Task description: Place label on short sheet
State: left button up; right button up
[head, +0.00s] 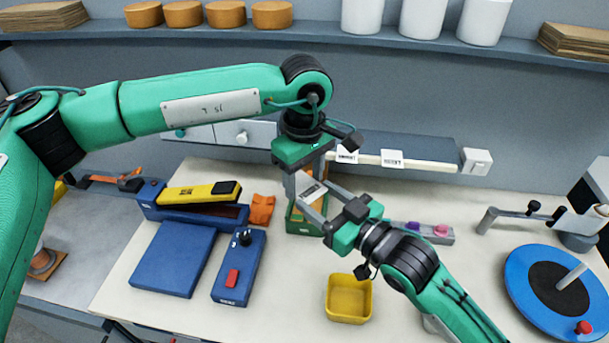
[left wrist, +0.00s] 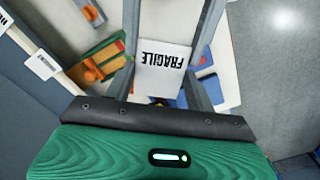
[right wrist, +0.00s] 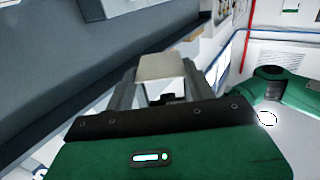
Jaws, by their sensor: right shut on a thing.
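A white label (head: 308,190) with dark print sits between the fingers of my right gripper (head: 313,198), which is shut on it in front of the green box. The left wrist view shows it reading FRAGILE (left wrist: 162,68); in the right wrist view its pale back (right wrist: 160,67) spans the fingers. My left gripper (head: 297,187) points down right beside it, its fingers apart on either side of the label in its wrist view. I cannot tell whether they touch it. I cannot tell which thing is the short sheet.
Two more labels (head: 391,158) lie on the rail at the back. A green box (head: 301,227) stands below the grippers. A yellow bin (head: 348,299), a blue flat block (head: 172,259), a blue control box (head: 238,270) and a blue turntable (head: 521,277) occupy the table.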

jog(key=o, duration=1)
jog(key=shift+a, duration=0.1)
